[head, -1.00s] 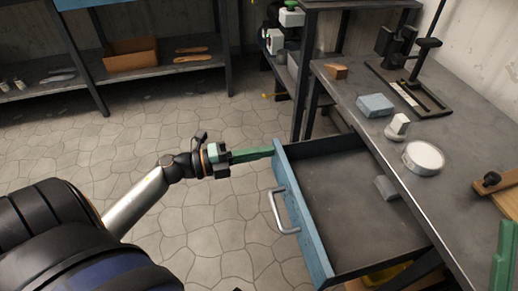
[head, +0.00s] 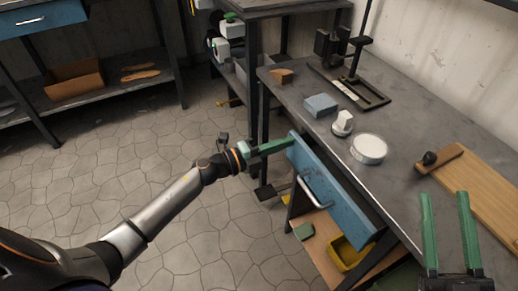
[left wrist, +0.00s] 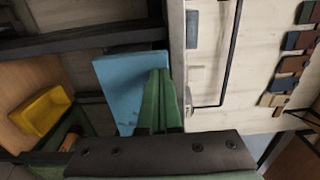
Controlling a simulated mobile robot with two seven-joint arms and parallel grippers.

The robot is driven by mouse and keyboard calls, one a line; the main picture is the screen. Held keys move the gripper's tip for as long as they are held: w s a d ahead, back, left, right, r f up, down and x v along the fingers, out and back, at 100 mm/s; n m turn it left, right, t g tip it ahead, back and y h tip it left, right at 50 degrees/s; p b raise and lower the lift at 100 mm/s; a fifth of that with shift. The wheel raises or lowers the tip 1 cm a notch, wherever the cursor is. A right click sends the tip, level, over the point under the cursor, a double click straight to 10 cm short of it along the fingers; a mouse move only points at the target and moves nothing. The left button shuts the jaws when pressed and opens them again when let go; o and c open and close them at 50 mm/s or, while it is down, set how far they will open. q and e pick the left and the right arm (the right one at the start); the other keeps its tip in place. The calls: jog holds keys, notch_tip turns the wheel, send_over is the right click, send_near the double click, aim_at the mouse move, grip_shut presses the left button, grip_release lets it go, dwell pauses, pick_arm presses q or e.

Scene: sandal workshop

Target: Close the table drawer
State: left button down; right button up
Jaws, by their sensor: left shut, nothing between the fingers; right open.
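The blue drawer front (head: 345,200) with its metal handle (head: 306,186) now sits close against the table's (head: 290,100) edge. No drawer interior shows; I cannot tell whether it is fully flush. My left gripper (head: 292,140) is shut and empty, its green fingertips at the far upper end of the drawer front, seemingly touching it. In the left wrist view the shut fingers (left wrist: 160,75) lie over the blue drawer front (left wrist: 117,85). My right gripper (head: 446,194) is open and empty, above the table's near right part.
On the tabletop are a grey-blue block (head: 321,105), a white round tin (head: 369,149), a small white piece (head: 343,121), a black press (head: 350,75) and a wooden board (head: 480,190). A yellow bin (head: 350,254) stands on the shelf below. The floor at left is clear.

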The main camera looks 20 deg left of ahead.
aim_at(300, 137)
pick_arm(q)
jog(key=x, duration=0.4)
jog(key=shift+w+d, duration=0.15)
jog(key=shift+w, duration=0.15)
jog(key=shift+w+d+r, duration=0.15)
pick_arm(e)
jog(key=shift+s+a+r+n+y, duration=0.2)
jog(key=shift+s+r+n+y, duration=0.1)
jog(key=shift+s+r+n, duration=0.25)
jog(key=shift+w+r, duration=0.1)
